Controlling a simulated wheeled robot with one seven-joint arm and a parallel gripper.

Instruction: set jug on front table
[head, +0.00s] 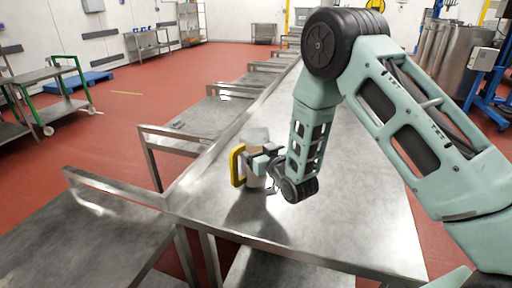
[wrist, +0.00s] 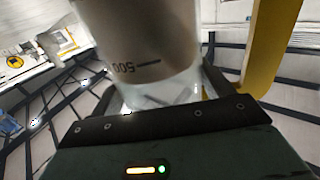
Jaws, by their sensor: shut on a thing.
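The jug (head: 255,136) is a grey, see-through vessel with a yellow handle (head: 237,166) on its left side, roughly upright. In the wrist view the jug (wrist: 140,40) fills the upper middle, with a "500" mark on its wall and the yellow handle (wrist: 272,45) at the right. My gripper (head: 266,160) is shut on the jug's body from the right. Both are over the long steel table (head: 350,215). A dark shadow lies on the table below the jug; I cannot tell whether its base touches the top.
Lower steel tables (head: 95,235) line the left side of the long table, with raised metal rails between. A green-framed cart (head: 65,100) stands at the far left. Steel vats (head: 450,60) stand at the back right. The table top around the jug is clear.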

